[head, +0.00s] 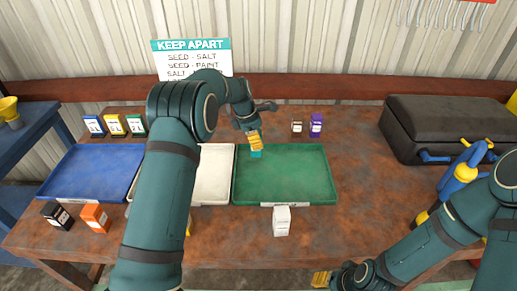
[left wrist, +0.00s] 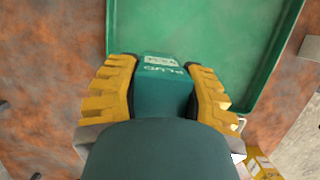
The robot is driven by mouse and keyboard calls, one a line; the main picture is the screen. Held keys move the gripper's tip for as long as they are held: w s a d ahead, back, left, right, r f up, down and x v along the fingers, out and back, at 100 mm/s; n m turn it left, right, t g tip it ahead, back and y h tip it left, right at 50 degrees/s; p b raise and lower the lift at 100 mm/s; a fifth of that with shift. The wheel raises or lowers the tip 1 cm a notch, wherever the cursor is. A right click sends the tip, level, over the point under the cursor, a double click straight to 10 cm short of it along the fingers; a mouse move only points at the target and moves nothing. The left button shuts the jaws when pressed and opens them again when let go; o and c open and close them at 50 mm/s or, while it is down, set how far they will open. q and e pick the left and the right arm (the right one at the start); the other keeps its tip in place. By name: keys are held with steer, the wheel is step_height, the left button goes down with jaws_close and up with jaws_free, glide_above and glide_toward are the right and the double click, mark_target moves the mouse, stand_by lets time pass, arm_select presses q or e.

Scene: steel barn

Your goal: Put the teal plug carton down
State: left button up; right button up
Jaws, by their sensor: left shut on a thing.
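The teal plug carton (head: 257,154) is between the yellow fingers of my left gripper (head: 255,142), at the back left part of the green tray (head: 285,180). In the left wrist view the carton (left wrist: 162,90), with PLUG on its label, is gripped on both sides by the fingers (left wrist: 160,88); the green tray (left wrist: 215,25) shows behind it. I cannot tell whether the carton touches the tray. My right gripper (head: 335,278) is low at the front edge of the table, and its finger opening is unclear.
A blue tray (head: 90,172) and a white tray (head: 216,172) lie left of the green one. A white carton (head: 282,221) stands in front of the green tray; brown (head: 297,126) and purple (head: 316,125) cartons stand behind it. A dark case (head: 440,125) is at right.

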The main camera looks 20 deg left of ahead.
arm_select(q)
steer(key=shift+f, duration=1.7)
steer(key=shift+f, duration=0.15)
steer(key=o, duration=1.1)
steer(key=w+p+v, duration=0.1)
steer(key=v, duration=1.1)
steer(key=shift+s, duration=0.45)
